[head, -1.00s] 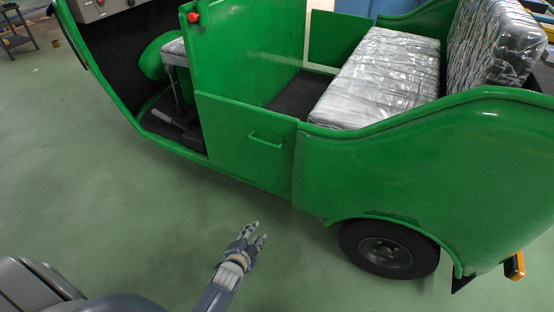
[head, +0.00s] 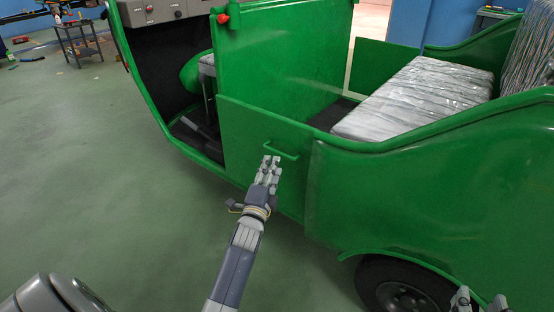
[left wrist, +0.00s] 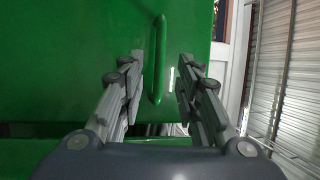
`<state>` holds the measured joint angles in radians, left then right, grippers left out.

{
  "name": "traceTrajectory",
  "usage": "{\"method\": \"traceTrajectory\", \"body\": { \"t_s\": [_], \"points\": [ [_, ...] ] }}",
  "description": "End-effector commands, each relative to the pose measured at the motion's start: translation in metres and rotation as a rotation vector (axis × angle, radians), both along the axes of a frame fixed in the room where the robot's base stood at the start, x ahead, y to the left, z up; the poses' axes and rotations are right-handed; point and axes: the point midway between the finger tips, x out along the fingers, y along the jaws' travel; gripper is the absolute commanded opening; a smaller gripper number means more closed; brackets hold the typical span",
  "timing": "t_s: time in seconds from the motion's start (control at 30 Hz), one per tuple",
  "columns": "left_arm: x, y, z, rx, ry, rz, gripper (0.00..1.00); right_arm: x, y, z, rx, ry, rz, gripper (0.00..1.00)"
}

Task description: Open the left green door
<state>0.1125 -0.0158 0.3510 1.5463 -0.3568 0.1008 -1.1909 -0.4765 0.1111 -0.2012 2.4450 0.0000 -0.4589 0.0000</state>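The green door (head: 240,130) is the low side panel of the green vehicle, and it looks closed. Its green bar handle (head: 286,154) sits near the top edge. In the left wrist view the handle (left wrist: 159,62) runs upright between the two fingers, with a gap on each side.
The rear body panel (head: 420,185) and wheel (head: 400,297) stand right of the door. A wrapped seat (head: 415,98) is inside. Green floor (head: 110,170) is clear to the left. A small table (head: 78,38) stands far left.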

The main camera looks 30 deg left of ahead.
Motion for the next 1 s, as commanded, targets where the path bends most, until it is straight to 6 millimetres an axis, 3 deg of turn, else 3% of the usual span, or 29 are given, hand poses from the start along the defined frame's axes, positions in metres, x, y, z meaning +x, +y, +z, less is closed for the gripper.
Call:
{"method": "traceTrajectory", "body": {
  "t_s": [0.2, 0.4, 0.83, 1.0],
  "points": [
    [0.033, 0.011, 0.005, 0.001, -0.002, 0.000, 0.31, 0.002, 0.006, 0.038, 0.051, -0.197, 0.013, 0.40],
    [0.050, 0.016, 0.008, -0.001, 0.001, -0.001, 0.31, -0.002, 0.008, 0.062, 0.084, -0.319, 0.019, 0.40],
    [0.056, 0.018, 0.009, -0.002, 0.002, 0.000, 0.31, -0.004, 0.009, 0.073, 0.096, -0.367, 0.022, 0.40],
    [0.056, 0.018, 0.009, -0.002, 0.002, 0.000, 0.00, -0.004, 0.009, 0.073, 0.096, -0.366, 0.022, 0.40]
  ]
}}
